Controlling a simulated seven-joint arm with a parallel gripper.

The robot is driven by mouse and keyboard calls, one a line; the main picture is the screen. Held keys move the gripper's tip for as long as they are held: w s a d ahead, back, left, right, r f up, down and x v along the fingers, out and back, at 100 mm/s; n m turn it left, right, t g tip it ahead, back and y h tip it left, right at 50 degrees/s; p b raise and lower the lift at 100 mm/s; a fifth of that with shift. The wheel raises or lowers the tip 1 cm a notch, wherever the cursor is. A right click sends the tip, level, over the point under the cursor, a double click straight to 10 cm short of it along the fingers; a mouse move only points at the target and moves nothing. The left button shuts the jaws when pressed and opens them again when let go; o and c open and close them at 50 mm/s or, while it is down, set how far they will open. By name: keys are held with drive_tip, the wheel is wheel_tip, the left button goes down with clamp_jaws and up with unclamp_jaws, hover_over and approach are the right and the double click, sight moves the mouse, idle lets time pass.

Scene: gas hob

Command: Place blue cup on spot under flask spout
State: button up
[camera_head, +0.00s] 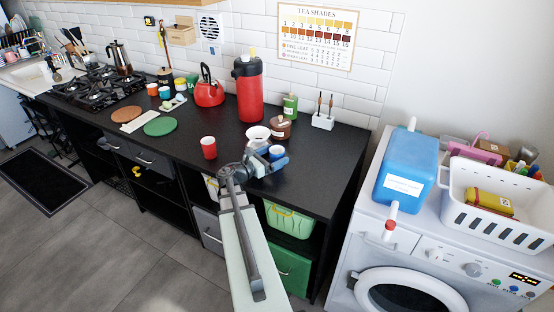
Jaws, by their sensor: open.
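The red flask (249,95) with a black top stands upright at the back of the black counter. Its spout seems to be at the top, on the side facing me; no marked spot under it can be made out. A small blue cup with a pale rim (276,152) is at my gripper (270,163), on the right part of the counter, in front of and right of the flask. My gripper is open with its blue fingers low by this cup. The fingers and arm partly hide the cup, and I cannot tell whether they touch it.
A white bowl (257,134) and a brown jar (281,128) stand just behind my gripper. A red cup (208,147) is to its left, a red kettle (208,93) further back. A green bottle (290,106) and white holder (323,121) are behind right.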

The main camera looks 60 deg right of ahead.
sight(282, 151)
drive_tip(key=x, duration=0.3)
drive_tip(key=shift+s+d, duration=0.1)
drive_tip(key=shift+d, duration=0.15)
drive_tip(key=c, duration=1.2)
drive_tip(key=shift+c, duration=0.2)
drive_tip(key=shift+r, duration=0.1)
wheel_tip(282, 151, up, 10)
drive_tip(key=w+a+f+n+t+y, duration=0.1)
drive_tip(key=w+a+n+t, duration=0.5)
drive_tip(key=w+a+t, duration=0.75)
drive_tip(key=w+a+n+t+y, duration=0.1)
drive_tip(key=w+a+n+t, duration=0.45)
drive_tip(key=w+a, duration=0.95)
drive_tip(key=w+a+r+n+t+y, duration=0.2)
drive_tip(key=w+a+r+n+y, duration=0.1)
drive_tip(key=a, duration=0.8)
drive_tip(key=w+a+r+n+t+y, duration=0.2)
drive_tip(key=w+a+r+n+y, duration=0.2)
drive_tip(key=a, duration=0.8)
drive_tip(key=w+a+r+n+t+y, duration=0.2)
drive_tip(key=w+a+r+n+y, duration=0.2)
drive_tip(key=w+a, duration=0.5)
wheel_tip(282, 151, up, 2)
drive_tip(key=a+y, duration=0.3)
drive_tip(key=shift+w, duration=0.2)
